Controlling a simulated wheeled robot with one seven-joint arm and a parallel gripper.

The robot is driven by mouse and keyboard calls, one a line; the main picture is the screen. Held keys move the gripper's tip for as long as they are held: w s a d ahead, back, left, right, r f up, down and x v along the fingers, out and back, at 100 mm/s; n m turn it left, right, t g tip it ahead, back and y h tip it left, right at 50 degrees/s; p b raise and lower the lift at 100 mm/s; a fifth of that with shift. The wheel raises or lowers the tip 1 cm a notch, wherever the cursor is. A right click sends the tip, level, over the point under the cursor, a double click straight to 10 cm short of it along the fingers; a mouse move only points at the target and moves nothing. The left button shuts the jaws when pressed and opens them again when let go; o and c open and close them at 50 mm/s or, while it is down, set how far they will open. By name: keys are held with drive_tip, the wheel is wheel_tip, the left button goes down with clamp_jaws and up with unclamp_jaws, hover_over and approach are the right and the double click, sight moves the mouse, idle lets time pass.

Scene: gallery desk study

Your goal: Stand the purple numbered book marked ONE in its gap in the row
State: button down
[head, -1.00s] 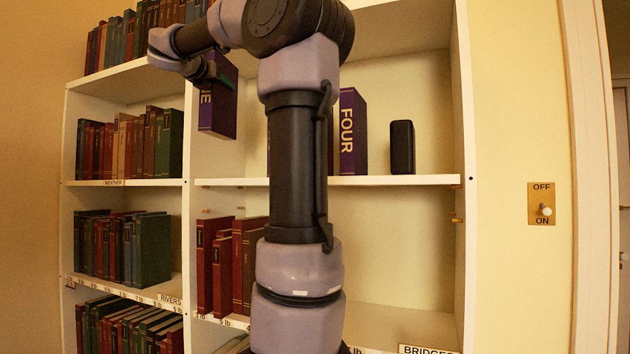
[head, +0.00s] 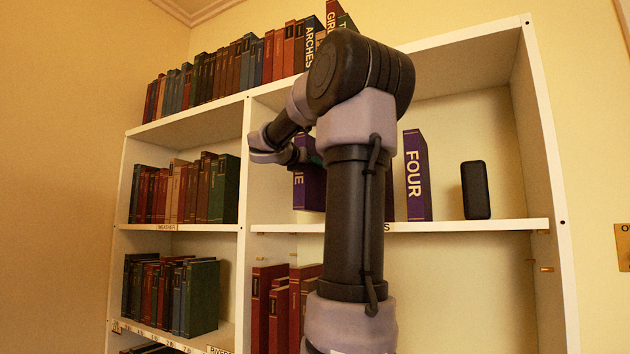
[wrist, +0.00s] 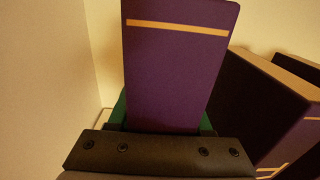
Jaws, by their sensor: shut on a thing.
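My gripper (head: 306,152) is shut on a purple book (head: 310,188), and its green finger pads show on both sides of the book in the wrist view (wrist: 162,118). My arm hides most of the row.
A black upright object (head: 475,190) stands on the same shelf (head: 470,226) at right. A white divider (head: 243,170) is close on the left of the held book. In the wrist view, purple books (wrist: 255,100) lean close on the right. Red books (head: 265,305) stand below.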

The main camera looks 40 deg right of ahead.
drive_tip(key=shift+f, duration=1.9)
drive_tip(key=shift+c, duration=1.6)
unclamp_jaws()
drive_tip(key=shift+f, duration=0.1)
